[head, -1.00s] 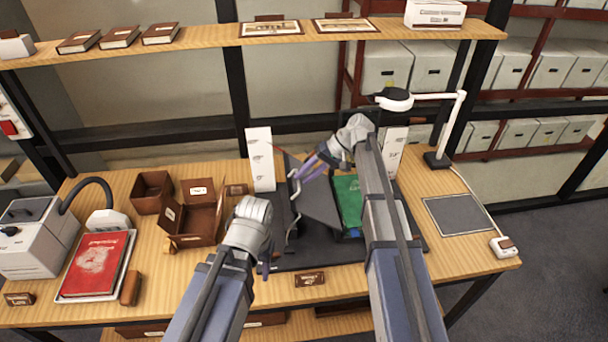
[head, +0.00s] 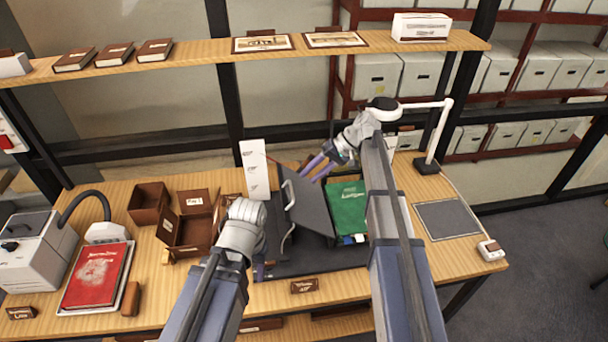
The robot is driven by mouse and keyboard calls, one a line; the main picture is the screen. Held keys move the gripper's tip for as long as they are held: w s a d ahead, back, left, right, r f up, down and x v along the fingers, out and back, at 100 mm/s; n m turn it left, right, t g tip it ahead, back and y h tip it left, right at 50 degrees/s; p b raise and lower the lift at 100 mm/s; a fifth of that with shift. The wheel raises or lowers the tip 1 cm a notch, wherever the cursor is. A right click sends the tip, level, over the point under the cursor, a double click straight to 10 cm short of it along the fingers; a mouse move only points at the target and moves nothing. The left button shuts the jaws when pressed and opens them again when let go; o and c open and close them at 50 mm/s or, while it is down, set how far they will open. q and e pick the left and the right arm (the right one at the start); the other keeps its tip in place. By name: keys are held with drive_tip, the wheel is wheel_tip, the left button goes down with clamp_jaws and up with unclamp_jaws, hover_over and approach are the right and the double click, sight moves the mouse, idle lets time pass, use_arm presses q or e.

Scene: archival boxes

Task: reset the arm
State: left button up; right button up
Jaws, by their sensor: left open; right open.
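My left gripper (head: 262,268) hangs over the left front of the dark mat, mostly hidden behind its own wrist; it touches nothing I can make out. My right gripper (head: 316,164) is at the back of the mat, its purple fingers apart and empty, pointing left above a tilted dark grey panel (head: 313,208) with a pale handle. The panel stands slanted beside a green book (head: 347,207), which lies partly behind my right arm.
Brown open boxes (head: 187,232) stand left of the mat. A red book (head: 94,276) lies on a tray near a grey machine (head: 38,252). A white lamp (head: 432,130) stands at the back right. A shelf (head: 200,56) spans the back. A dark pad (head: 447,220) lies clear at right.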

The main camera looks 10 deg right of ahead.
use_arm(q)
drive_tip(key=shift+r, duration=0.5)
use_arm(e)
drive_tip(key=shift+d+r, duration=0.45)
drive_tip(key=shift+d, duration=0.05)
drive_tip(key=shift+a, duration=0.1)
use_arm(q)
wheel_tip(320, 180, down, 6)
drive_tip(key=b, duration=0.6)
drive_tip(key=shift+f, duration=0.25)
use_arm(e)
drive_tip(key=s+a+f+n+h, duration=0.1)
drive_tip(key=s+a+f+h, duration=0.2)
drive_tip(key=s, duration=0.6)
drive_tip(key=s+a+f+n+h, duration=0.1)
drive_tip(key=s+a+f+h, duration=0.2)
drive_tip(key=s, duration=0.6)
drive_tip(key=s+a+f+n+h, duration=0.1)
drive_tip(key=s+a+f+h, duration=0.2)
drive_tip(key=s+f, duration=0.3)
drive_tip(key=s+h, duration=0.1)
drive_tip(key=s, duration=0.2)
drive_tip(key=shift+a+f+n, duration=0.15)
drive_tip(key=shift+a+n, duration=0.15)
drive_tip(key=shift+n, duration=0.1)
use_arm(q)
drive_tip(key=shift+c, duration=0.2)
